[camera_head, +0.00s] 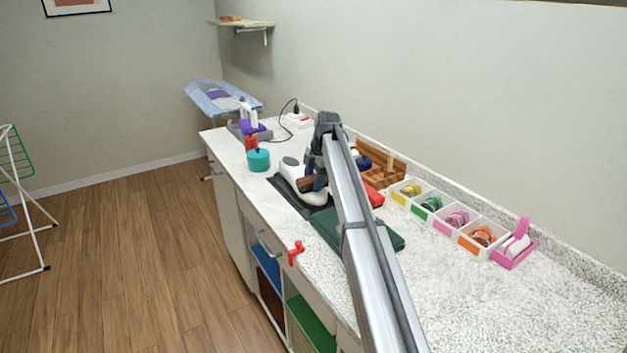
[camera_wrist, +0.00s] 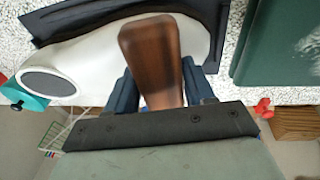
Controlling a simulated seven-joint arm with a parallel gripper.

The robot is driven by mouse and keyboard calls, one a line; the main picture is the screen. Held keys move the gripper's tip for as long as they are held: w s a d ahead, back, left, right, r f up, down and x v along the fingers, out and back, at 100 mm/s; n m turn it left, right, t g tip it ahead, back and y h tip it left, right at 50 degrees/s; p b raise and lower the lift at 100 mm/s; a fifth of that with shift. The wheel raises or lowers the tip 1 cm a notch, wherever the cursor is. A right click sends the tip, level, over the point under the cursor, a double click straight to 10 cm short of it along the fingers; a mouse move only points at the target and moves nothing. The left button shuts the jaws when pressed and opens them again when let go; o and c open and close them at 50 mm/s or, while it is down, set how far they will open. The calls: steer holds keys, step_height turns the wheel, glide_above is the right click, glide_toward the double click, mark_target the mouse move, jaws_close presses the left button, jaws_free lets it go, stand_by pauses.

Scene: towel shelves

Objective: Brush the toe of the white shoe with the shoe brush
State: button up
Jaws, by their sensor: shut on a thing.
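The white shoe (camera_head: 292,172) lies on a dark mat (camera_head: 290,200) on the counter, partly hidden behind my arm. In the wrist view the white shoe (camera_wrist: 95,55) spreads below my gripper, with its dark oval opening at the left. My gripper (camera_head: 318,180) is shut on the shoe brush (camera_head: 306,184), which has a brown wooden body. In the wrist view the brush (camera_wrist: 152,60) stands between the fingers of my gripper (camera_wrist: 155,90), over the shoe's rounded end. Its bristles are hidden, so I cannot tell whether they touch the shoe.
A dark green box or pad (camera_head: 330,225) lies beside the mat. A wooden organiser (camera_head: 385,165) and a white tray with colored compartments (camera_head: 450,215) stand along the wall. A teal jar (camera_head: 258,160) is beyond the shoe. A red clamp (camera_head: 296,252) sits at the front edge.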

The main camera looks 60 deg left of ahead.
mark_target(317, 195)
steer(key=shift+s+d+f, duration=0.1)
steer(key=shift+d+f, duration=0.25)
steer(key=shift+d, duration=0.2)
steer(key=shift+d, duration=1.5)
steer(key=shift+a, duration=0.25)
steer(key=shift+a+r, duration=0.15)
steer(key=shift+a, duration=1.2)
steer(key=shift+a, duration=0.1)
steer(key=shift+a+r, duration=0.15)
steer(key=shift+a, duration=0.6)
